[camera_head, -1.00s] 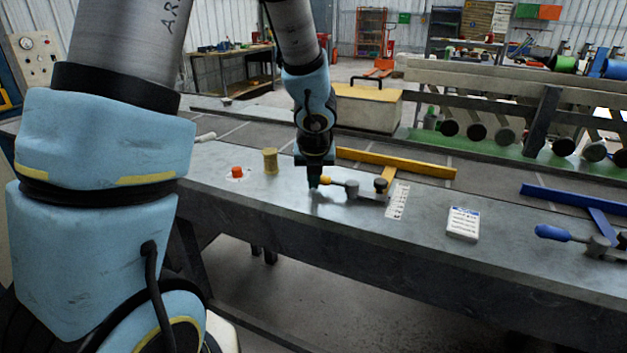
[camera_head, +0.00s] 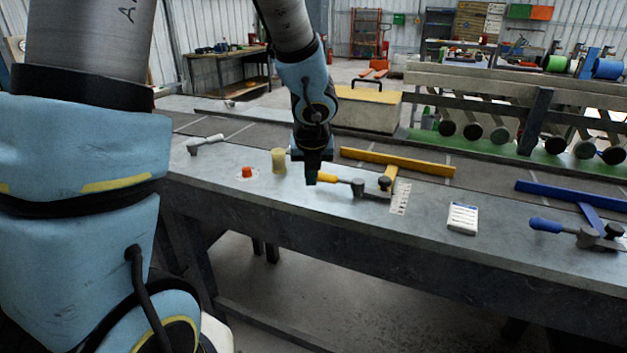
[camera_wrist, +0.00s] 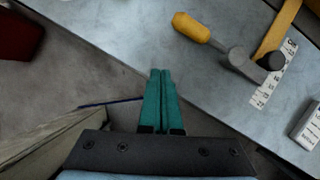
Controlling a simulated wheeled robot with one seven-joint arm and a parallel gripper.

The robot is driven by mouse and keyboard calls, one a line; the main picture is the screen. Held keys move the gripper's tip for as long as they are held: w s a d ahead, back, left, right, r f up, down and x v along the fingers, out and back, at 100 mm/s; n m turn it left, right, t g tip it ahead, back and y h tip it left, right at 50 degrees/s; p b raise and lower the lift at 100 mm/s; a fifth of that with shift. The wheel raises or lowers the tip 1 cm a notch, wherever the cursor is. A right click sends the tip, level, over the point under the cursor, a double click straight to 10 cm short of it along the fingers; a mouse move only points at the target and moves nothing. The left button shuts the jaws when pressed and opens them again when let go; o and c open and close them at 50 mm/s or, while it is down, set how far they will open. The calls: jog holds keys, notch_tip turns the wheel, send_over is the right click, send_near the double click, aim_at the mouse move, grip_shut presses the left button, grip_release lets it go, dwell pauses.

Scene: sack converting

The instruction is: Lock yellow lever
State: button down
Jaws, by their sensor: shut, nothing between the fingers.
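The yellow lever (camera_head: 327,178) is the handle of a grey clamp (camera_head: 366,188) on the metal bench, joined to a yellow bar (camera_head: 398,163). The handle lies low, nearly flat, pointing left. In the wrist view the yellow handle (camera_wrist: 191,27) is at the upper right, leading to the grey clamp (camera_wrist: 243,62). My gripper (camera_head: 311,181) hangs down at the handle's left end in the head view. In the wrist view my gripper (camera_wrist: 161,72) has its green fingers together and empty, apart from the handle. Whether it touches the bench cannot be told.
A blue-handled clamp (camera_head: 548,225) with a blue bar (camera_head: 572,194) is on the right. A white box (camera_head: 462,218) lies between the clamps. A red button (camera_head: 247,172) and a yellowish cylinder (camera_head: 279,161) stand left of my gripper. The bench's front edge is close.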

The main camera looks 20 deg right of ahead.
jog(key=shift+a+p+v, duration=0.2)
jog(key=shift+p+v, duration=0.2)
jog(key=shift+v, duration=0.75)
jog(key=shift+a+p+v, duration=0.2)
jog(key=shift+p+v, duration=0.2)
jog(key=shift+v, duration=0.8)
jog(key=shift+w, duration=0.2)
jog(key=s+a+f+m+g+b, duration=0.1)
jog(key=s+a+m, duration=0.2)
jog(key=a+m, duration=0.8)
jog(key=s+a+f+m+g+y+b, duration=0.1)
jog(key=a+m, duration=1)
jog(key=m, duration=1.2)
jog(key=shift+s+f+m+g, duration=0.3)
jog(key=shift+s+f+g, duration=0.35)
jog(key=shift+s, duration=0.3)
jog(key=shift+r, duration=0.1)
